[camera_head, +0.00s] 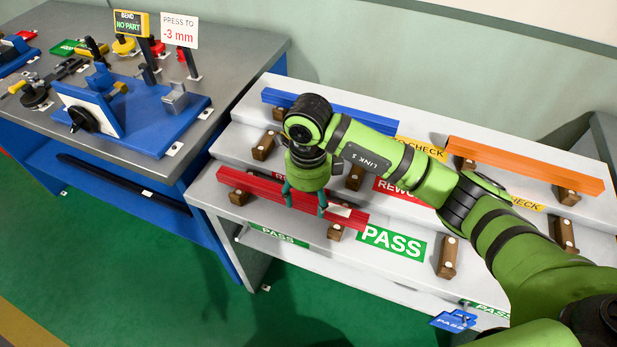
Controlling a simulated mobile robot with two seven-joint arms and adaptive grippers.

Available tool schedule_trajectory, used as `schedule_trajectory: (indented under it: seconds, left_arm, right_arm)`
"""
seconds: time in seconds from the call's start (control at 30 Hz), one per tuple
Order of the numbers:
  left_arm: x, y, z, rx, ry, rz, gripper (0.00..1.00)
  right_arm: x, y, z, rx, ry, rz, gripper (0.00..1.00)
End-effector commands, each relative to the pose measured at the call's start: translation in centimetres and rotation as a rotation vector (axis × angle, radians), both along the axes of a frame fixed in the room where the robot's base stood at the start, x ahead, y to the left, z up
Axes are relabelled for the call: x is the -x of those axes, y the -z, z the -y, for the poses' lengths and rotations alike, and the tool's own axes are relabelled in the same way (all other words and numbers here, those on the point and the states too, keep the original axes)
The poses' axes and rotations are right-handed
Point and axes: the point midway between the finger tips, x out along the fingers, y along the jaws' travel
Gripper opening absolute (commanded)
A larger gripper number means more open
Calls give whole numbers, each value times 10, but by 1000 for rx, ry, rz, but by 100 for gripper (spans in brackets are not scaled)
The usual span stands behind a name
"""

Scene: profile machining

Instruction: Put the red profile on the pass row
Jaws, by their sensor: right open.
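The red profile (246,183) is a long bar on the front, lowest step of the grey stepped rack, beside the green PASS labels. It lies across brown blocks, with one block under each end area. A small white tag (338,211) is near its right end. My right gripper (305,202) points down over the middle of the profile. Its two dark teal fingers are apart and overlap the bar in the picture; whether they touch it I cannot tell. The gripper hides part of the bar. My left gripper is out of view.
A blue profile (280,97) and an orange profile (525,166) lie on the back CHECK step. The middle REWORK step shows no profile. A blue PASS tag (453,321) hangs at front right. A workbench (232,58) with a blue fixture (150,120) stands left.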

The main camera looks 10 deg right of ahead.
Motion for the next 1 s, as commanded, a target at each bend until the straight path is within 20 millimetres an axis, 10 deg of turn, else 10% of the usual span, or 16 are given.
schedule_trajectory:
  seconds: [0.4, 1.0]
  left_arm:
    - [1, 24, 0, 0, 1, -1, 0]
    - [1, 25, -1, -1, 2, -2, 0]
  right_arm:
    - [-1, -85, 1, 2, 0, 5, 66]
    - [1, -100, 0, 1, 1, -1, 66]
